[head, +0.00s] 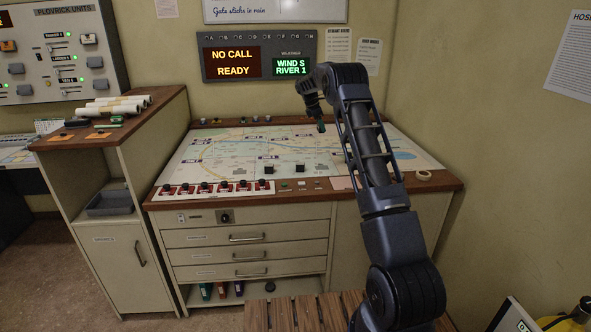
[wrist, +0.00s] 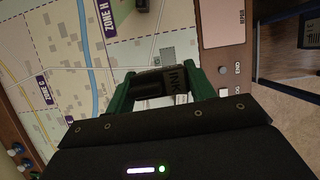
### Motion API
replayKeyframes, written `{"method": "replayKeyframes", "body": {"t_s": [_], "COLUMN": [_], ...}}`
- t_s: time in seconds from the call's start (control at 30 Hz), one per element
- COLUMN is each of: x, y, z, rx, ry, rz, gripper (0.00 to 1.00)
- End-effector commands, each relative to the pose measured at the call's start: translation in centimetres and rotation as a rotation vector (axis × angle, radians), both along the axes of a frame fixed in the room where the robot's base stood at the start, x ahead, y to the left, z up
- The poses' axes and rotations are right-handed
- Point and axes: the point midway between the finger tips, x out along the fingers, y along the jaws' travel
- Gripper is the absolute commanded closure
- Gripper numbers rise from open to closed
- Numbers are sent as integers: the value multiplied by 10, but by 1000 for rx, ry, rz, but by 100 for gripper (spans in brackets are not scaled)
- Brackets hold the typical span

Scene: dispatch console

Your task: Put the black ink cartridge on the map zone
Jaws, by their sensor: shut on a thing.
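My gripper (wrist: 163,84) has its green fingers shut on the black ink cartridge (wrist: 155,92), which shows part of an INK label in the wrist view. In the head view my gripper (head: 320,126) hangs over the back right part of the map (head: 235,150); the cartridge cannot be made out there. The map (wrist: 70,60) lies behind the cartridge in the wrist view, with purple ZONE H and ZONE G labels. The height of the cartridge above the map is hard to tell.
Two small black blocks (head: 300,168) stand near the map's front edge. A row of red-and-black switches (head: 215,188) is at the front left. A tape roll (head: 424,175) lies at the right corner. White paper rolls (head: 115,106) lie on the left cabinet. Much of the map is clear.

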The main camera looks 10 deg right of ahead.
Motion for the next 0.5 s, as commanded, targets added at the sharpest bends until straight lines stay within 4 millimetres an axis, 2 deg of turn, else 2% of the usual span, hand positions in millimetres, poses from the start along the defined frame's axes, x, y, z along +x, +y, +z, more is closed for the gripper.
{"method": "replayKeyframes", "body": {"t_s": [0.1, 0.23, 0.5], "x": [-6, -8, -8], "y": [-14, -18, -17], "z": [0, -13, -70], "rx": [-2, -3, -3], "ry": [0, 3, 2], "rz": [-32, -42, -41], "gripper": [69, 69, 69]}}
